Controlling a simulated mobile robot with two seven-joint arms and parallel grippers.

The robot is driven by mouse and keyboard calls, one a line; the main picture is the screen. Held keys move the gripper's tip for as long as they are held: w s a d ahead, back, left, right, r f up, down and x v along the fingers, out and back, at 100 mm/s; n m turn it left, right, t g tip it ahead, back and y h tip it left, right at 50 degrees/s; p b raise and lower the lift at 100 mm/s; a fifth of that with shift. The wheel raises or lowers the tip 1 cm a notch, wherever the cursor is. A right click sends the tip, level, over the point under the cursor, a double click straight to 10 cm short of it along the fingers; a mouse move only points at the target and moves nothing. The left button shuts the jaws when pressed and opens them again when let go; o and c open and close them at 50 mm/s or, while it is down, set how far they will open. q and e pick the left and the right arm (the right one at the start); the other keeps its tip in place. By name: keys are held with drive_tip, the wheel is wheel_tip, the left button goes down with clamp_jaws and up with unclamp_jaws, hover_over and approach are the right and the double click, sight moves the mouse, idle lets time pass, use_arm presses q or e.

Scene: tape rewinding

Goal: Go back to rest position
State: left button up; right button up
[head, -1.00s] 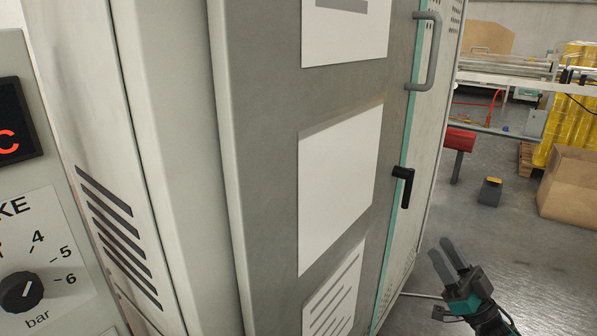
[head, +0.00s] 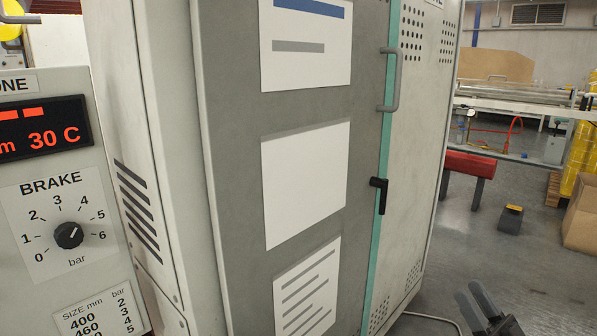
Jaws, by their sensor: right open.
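My right gripper (head: 473,304) shows at the bottom right of the head view, low over the grey floor, to the right of the tall cabinet. Its two dark fingers point up and are slightly apart, with nothing between them. The frame's lower edge cuts off the rest of the arm. My left gripper is not in view.
A tall grey cabinet (head: 232,150) with a black handle (head: 379,194) stands close in front. A control panel (head: 70,180) with a brake knob (head: 69,235) is at the left. A red bench (head: 469,164) and small box (head: 511,218) stand on open floor (head: 530,260).

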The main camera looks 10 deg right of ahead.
drive_tip(key=s+a+f+m+g+h, duration=0.1)
drive_tip(key=s+a+f+g+h, duration=0.2)
drive_tip(key=a, duration=0.4)
drive_tip(key=s+a+f+m+g+h, duration=0.1)
drive_tip(key=s+a+f+g+h, duration=0.15)
drive_tip(key=a+f, duration=0.35)
drive_tip(key=s+a+f+m+g+h, duration=0.1)
drive_tip(key=s+a+f+g+h, duration=0.15)
drive_tip(key=a, duration=0.55)
drive_tip(key=s+a+g, duration=0.5)
drive_tip(key=s, duration=0.3)
use_arm(q)
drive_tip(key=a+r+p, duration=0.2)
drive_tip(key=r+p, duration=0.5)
drive_tip(key=p, duration=0.4)
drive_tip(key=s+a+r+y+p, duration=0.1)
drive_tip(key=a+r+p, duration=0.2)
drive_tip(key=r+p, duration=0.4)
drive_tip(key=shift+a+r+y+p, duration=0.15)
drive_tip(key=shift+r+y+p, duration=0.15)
drive_tip(key=shift+p, duration=1.8)
use_arm(e)
drive_tip(key=s+d+r, duration=0.1)
drive_tip(key=d+r, duration=0.1)
drive_tip(key=r, duration=0.5)
drive_tip(key=s+d+r+h, duration=0.1)
drive_tip(key=d+r, duration=0.1)
drive_tip(key=r, duration=0.5)
drive_tip(key=shift+d+n, duration=0.25)
drive_tip(key=shift+n, duration=0.05)
